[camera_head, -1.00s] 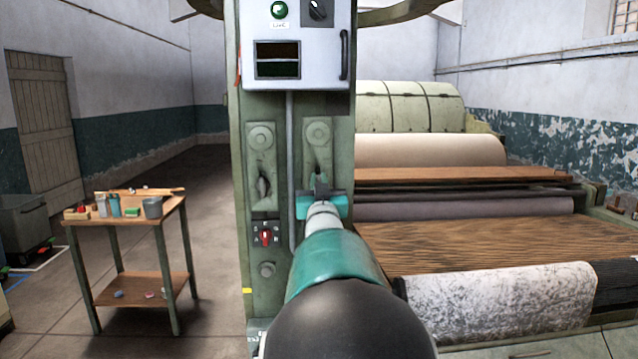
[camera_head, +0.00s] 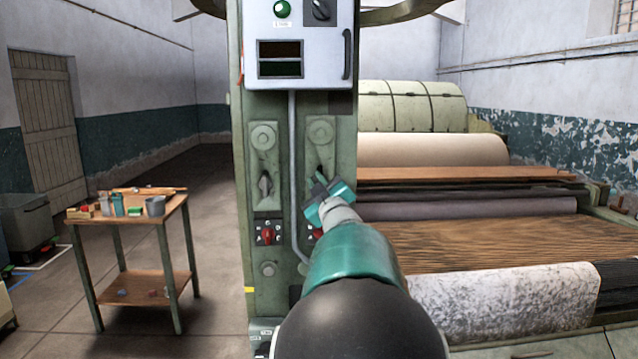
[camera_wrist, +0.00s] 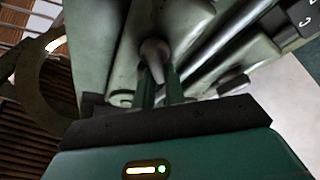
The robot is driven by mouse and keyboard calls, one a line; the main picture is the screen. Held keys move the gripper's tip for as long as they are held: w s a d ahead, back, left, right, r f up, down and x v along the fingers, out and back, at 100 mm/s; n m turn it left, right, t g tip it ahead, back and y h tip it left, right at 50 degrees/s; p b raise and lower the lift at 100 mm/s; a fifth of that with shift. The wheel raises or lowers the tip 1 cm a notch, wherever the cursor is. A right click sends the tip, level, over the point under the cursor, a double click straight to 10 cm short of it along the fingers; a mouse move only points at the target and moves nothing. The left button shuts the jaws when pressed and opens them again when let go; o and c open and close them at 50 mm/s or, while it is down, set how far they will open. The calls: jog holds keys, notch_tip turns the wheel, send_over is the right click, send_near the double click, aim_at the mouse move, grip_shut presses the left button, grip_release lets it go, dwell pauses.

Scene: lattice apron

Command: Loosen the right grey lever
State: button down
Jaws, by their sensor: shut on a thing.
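The right grey lever (camera_head: 321,171) is on a round-topped plate on the green machine column, right of the vertical pipe. My gripper (camera_head: 320,184) is at this lever and hides most of it in the head view. The wrist is rolled to one side. The left grey lever (camera_head: 265,184) hangs roughly upright on its own plate, apart from my gripper.
A grey pipe (camera_head: 294,150) runs down between the lever plates. Red selector switches sit below: the left one (camera_head: 267,234) is clear, the right one (camera_head: 316,234) is partly hidden by my arm. Machine rollers (camera_head: 430,150) stand at right, a small workbench (camera_head: 128,210) at left.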

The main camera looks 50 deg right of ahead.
jog(key=shift+w+a+f+n+y, duration=0.1)
jog(key=shift+n+y, duration=0.5)
jog(key=shift+n, duration=0.7)
jog(key=shift+w+f+n+y, duration=0.1)
jog(key=shift+n+y, duration=0.5)
jog(key=shift+n, duration=0.7)
jog(key=c, duration=1.5)
grip_release()
jog(key=shift+o, duration=0.2)
jog(key=shift+s, duration=0.15)
jog(key=v, duration=1.3)
jog(key=shift+s+a, duration=0.2)
jog(key=shift+s, duration=0.1)
